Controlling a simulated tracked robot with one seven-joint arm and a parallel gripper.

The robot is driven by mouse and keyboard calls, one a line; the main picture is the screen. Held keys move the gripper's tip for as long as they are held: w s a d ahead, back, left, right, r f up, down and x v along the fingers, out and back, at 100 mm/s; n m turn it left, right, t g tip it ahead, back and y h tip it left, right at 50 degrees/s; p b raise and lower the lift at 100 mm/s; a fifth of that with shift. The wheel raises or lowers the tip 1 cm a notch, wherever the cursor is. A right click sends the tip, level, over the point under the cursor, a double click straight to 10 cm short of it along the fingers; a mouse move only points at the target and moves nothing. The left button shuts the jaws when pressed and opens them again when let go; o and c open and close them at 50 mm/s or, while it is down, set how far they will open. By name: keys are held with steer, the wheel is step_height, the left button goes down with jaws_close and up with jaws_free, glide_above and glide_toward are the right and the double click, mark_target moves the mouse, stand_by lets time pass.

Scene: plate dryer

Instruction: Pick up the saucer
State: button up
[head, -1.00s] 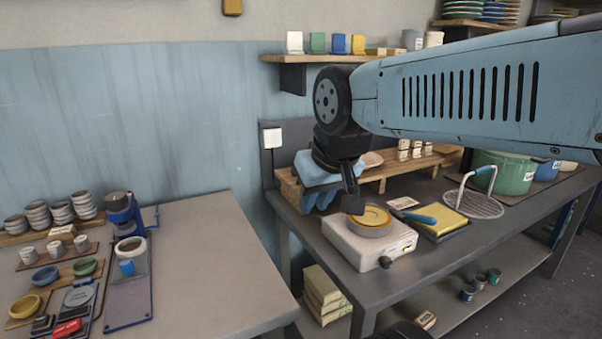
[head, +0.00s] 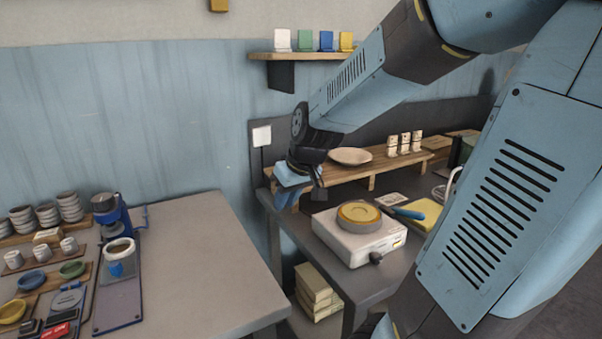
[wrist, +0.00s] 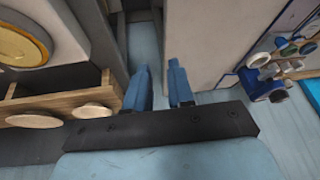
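A pale, round, shallow saucer (head: 350,156) lies on the wooden rack at the back of the right bench. A yellow round dish (head: 358,212) sits on a white appliance (head: 345,235) in front of the rack; I cannot tell which of the two the task means. In the wrist view, two pale discs (wrist: 33,120) (wrist: 90,111) show by the wooden rack, and part of the yellow dish (wrist: 20,45) shows at the upper left. My gripper (head: 288,198) is left of the rack's end, apart from both dishes. Its blue fingers (wrist: 159,84) are spread with nothing between them.
A grey table (head: 190,270) on the left holds cups, bowls and a blue device (head: 108,215). A gap separates it from the right bench. A blue-handled tool (head: 407,212) lies right of the appliance.

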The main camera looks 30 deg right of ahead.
steer(key=w+d+f+n+h, duration=0.3)
steer(key=w+d+f+h, duration=0.35)
steer(key=w+f, duration=0.75)
steer(key=w+d+r+n+t+h, duration=0.5)
steer(key=w+r+n+h, duration=0.1)
steer(key=w+r+n, duration=0.15)
steer(key=shift+m, duration=0.35)
steer(key=shift+s+d+x, duration=0.1)
steer(key=shift+s+x, duration=0.05)
steer(key=shift+x, duration=3.15)
steer(key=shift+s+d+x, duration=0.1)
steer(key=shift+x, duration=3.25)
steer(key=shift+c, duration=0.4)
jaws_close()
